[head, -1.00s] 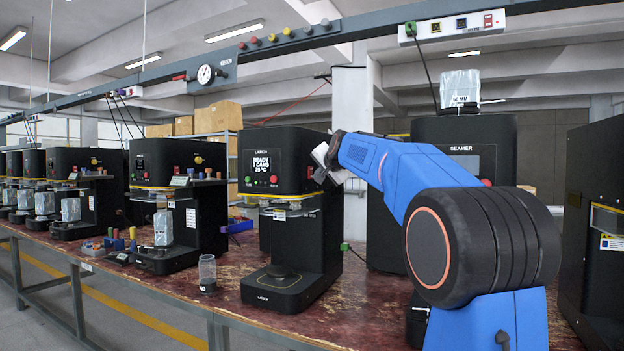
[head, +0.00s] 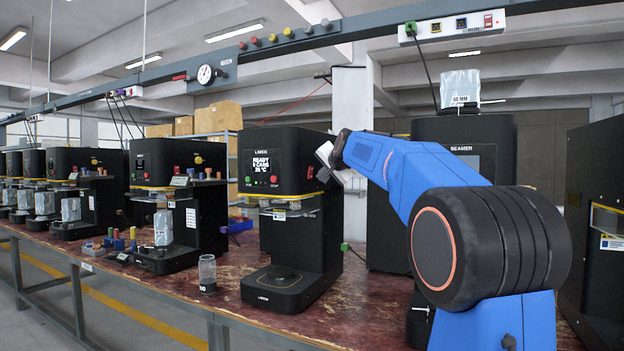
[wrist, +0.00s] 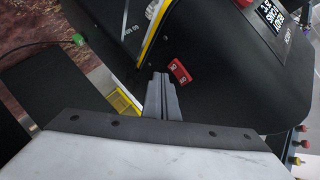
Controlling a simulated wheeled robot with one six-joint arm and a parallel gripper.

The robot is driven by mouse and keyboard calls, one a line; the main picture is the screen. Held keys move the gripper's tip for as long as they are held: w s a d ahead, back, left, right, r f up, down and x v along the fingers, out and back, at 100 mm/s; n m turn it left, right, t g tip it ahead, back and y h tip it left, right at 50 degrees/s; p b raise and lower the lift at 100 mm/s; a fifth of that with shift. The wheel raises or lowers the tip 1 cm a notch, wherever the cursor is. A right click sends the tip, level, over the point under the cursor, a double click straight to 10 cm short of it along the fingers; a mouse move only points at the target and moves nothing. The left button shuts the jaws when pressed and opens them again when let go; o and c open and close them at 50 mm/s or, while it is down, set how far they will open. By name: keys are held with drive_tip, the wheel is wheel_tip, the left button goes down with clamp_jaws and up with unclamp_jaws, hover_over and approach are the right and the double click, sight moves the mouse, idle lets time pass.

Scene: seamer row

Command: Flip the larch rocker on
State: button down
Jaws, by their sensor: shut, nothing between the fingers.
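The larch machine (head: 284,165) is a black seamer with a lit display, in the middle of the head view. In the wrist view a small red rocker (wrist: 180,71) with white marks sits on its black side panel. Which way the rocker is tipped I cannot tell. My gripper (wrist: 162,80) is shut and empty, its fingertips just left of and below the rocker in the picture, apparently not touching it.
Another seamer (head: 462,160) stands to the right, behind my arm. A yellow-edged part (wrist: 124,102) shows beside my fingers. An overhead rail (head: 350,30) crosses above.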

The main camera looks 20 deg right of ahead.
drive_tip(key=shift+s, duration=0.1)
drive_tip(key=s+d, duration=0.3)
drive_tip(key=shift+s+r, duration=0.3)
drive_tip(key=shift+s, duration=0.05)
idle(0.5)
